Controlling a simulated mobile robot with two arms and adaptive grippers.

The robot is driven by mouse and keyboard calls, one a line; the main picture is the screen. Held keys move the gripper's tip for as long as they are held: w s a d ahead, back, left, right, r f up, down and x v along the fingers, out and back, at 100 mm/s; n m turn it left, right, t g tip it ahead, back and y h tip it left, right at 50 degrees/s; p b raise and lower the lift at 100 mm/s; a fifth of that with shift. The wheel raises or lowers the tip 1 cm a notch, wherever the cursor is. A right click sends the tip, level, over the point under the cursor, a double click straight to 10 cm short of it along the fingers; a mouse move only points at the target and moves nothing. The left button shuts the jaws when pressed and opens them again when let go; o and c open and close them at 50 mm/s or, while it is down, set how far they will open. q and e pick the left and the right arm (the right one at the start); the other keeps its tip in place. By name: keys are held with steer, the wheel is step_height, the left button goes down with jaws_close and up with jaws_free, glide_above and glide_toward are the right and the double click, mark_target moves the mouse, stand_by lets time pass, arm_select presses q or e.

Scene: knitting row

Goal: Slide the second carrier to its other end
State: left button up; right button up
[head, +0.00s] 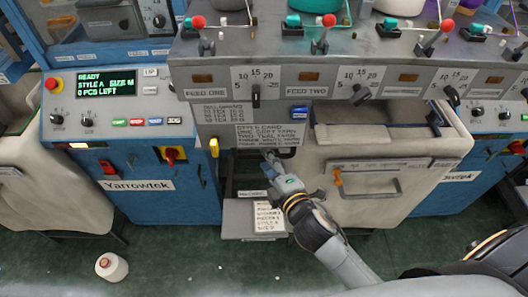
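My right gripper (270,161) reaches up from the lower right to the dark gap under the printed card (270,135) on the grey machine front. Its fingertips are small and partly lost against the dark gap, so I cannot tell if they are open or shut. They are close to a dark bar below the card; contact is unclear. No part is clearly recognisable as the second carrier. Above, the panel carries labels FEED ONE (205,94) and FEED TWO (306,92), with black dial knobs. My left gripper is not in view.
A grey box with a printed sheet (268,217) sits below my gripper. A beige cover with a handle (370,187) stands to the right. A blue control cabinet (163,190) with a lit display (104,84) stands left. A cone of yarn (112,267) is on the green floor.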

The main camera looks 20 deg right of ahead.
steer(key=shift+x, duration=1.45)
steer(key=shift+c, duration=0.4)
jaws_close()
